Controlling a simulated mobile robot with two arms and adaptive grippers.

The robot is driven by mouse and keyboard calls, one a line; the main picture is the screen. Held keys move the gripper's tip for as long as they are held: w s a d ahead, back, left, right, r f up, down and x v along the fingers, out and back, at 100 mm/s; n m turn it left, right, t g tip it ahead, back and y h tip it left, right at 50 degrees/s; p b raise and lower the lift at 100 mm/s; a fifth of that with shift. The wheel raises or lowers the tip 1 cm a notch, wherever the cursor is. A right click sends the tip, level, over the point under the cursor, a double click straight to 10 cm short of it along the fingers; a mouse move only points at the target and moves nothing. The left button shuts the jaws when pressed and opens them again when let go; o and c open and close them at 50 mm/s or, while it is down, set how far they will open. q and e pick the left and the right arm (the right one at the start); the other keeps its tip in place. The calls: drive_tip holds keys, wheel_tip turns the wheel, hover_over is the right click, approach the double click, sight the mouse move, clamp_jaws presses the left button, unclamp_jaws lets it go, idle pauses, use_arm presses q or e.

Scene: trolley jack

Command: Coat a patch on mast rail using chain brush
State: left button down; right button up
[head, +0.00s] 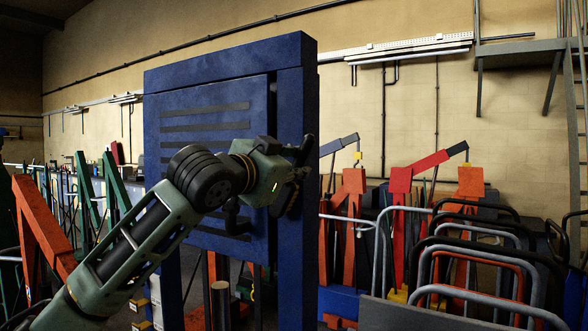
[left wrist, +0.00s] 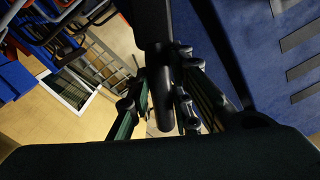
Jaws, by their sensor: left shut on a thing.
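The mast rail appears to be the blue upright (head: 298,265) at the right edge of a big blue frame. My left gripper (head: 296,172) is in front of this upright, its dark fingers overlapping it in the head view. In the left wrist view my left gripper (left wrist: 160,100) is shut on a dark rod-like handle (left wrist: 164,108), which I take for the chain brush. No coated patch can be made out. My right gripper is out of view.
A blue panel (head: 180,95) with dark slots fills the frame left of the upright. Orange and red hoists (head: 405,200) and grey tubular frames (head: 480,270) crowd the right. Green and orange posts (head: 40,225) stand at the left.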

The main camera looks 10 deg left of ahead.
use_arm(q)
wheel_tip(320, 180, up, 2)
drive_tip(key=shift+r+p, duration=0.25)
drive_tip(key=shift+p, duration=0.05)
drive_tip(key=shift+r, duration=3.2)
drive_tip(key=shift+d+r, duration=0.15)
drive_tip(key=shift+r, duration=0.45)
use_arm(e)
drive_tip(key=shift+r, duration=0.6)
use_arm(q)
drive_tip(key=shift+f, duration=0.1)
drive_tip(key=b, duration=0.5)
hover_over(294, 194)
drive_tip(key=s, duration=0.2)
drive_tip(key=shift+s+d+f, duration=0.1)
drive_tip(key=shift+f, duration=1.55)
drive_tip(key=shift+s+d+f, duration=0.1)
drive_tip(key=shift+f, duration=1.5)
drive_tip(key=shift+f+b, duration=2.5)
drive_tip(key=shift+f, duration=1.85)
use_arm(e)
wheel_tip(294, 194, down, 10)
